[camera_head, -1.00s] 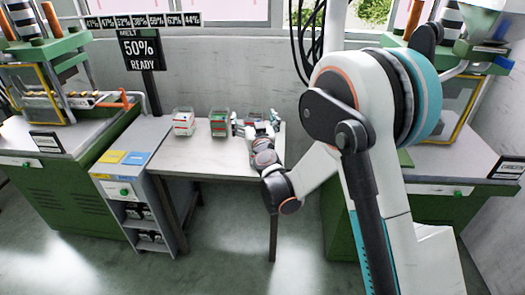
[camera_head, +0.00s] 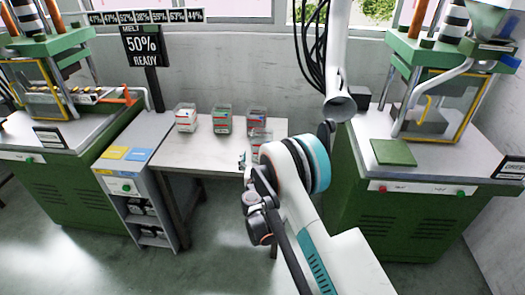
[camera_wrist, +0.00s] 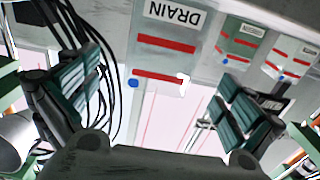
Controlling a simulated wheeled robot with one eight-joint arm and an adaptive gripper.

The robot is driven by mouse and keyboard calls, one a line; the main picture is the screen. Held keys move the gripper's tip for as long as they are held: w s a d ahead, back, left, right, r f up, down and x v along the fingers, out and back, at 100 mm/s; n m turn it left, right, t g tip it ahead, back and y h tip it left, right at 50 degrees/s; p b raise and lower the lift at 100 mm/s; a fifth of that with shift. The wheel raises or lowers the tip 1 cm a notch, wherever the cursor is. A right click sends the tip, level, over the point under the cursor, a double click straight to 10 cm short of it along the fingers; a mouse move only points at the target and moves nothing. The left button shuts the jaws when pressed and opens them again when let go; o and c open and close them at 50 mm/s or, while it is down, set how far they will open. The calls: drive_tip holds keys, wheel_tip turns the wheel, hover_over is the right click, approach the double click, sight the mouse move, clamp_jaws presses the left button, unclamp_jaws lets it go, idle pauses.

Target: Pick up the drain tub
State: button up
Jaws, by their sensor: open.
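The drain tub (camera_wrist: 165,40) fills the upper middle of the wrist view. It is a pale, see-through box with an upside-down DRAIN label, red stripes and a blue dot. My gripper (camera_wrist: 160,98) is open, its dark green ribbed fingers spread wide at left and right. The tub lies ahead between them, and no finger visibly touches it. My arm hides most of the gripper there.
The table's (camera_head: 205,152) left front is bare. A green press (camera_head: 430,205) stands at right.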

approach(263, 138)
drive_tip(key=shift+w+d+r+b, duration=0.1)
drive_tip(key=shift+w+r+b, duration=0.15)
drive_tip(key=shift+b, duration=0.2)
drive_tip(key=w, duration=0.1)
drive_tip(key=w+b, duration=0.1)
drive_tip(key=w, duration=0.1)
drive_tip(key=w+b, duration=0.1)
drive_tip(key=shift+w+f, duration=0.35)
drive_tip(key=shift+w+r, duration=0.1)
drive_tip(key=shift+w, duration=0.2)
drive_tip(key=shift+c, duration=0.2)
drive_tip(key=c, duration=1.1)
